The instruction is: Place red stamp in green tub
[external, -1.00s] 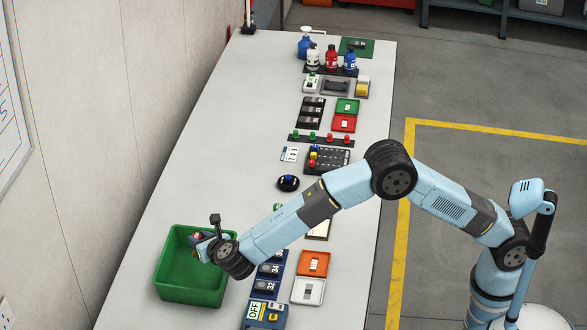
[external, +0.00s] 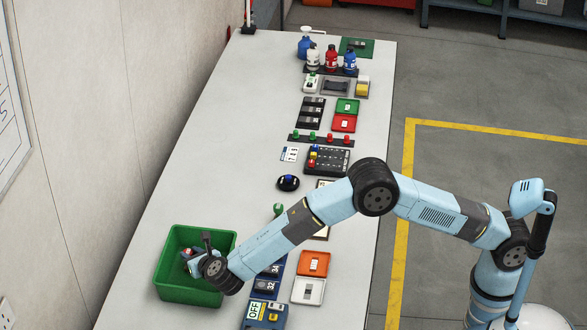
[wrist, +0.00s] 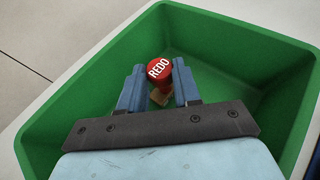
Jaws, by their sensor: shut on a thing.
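The red stamp (wrist: 159,69) has a round red top with the word REDO on it. My gripper (wrist: 159,86) is shut on it, one blue finger on each side. The green tub (wrist: 222,44) surrounds the stamp and fingers in the wrist view. In the external view the green tub (external: 175,289) stands at the near left of the bench, and my gripper (external: 189,257) is inside its outline, low over the opening. The stamp's lower part is mostly hidden, and I cannot tell whether it touches the tub floor.
Right of the tub are dark blue trays (external: 265,287), an orange tray (external: 312,263) and a white tray (external: 308,291). A blue box marked OFF (external: 264,314) sits at the near edge. The bench (external: 230,130) is clear on its left side.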

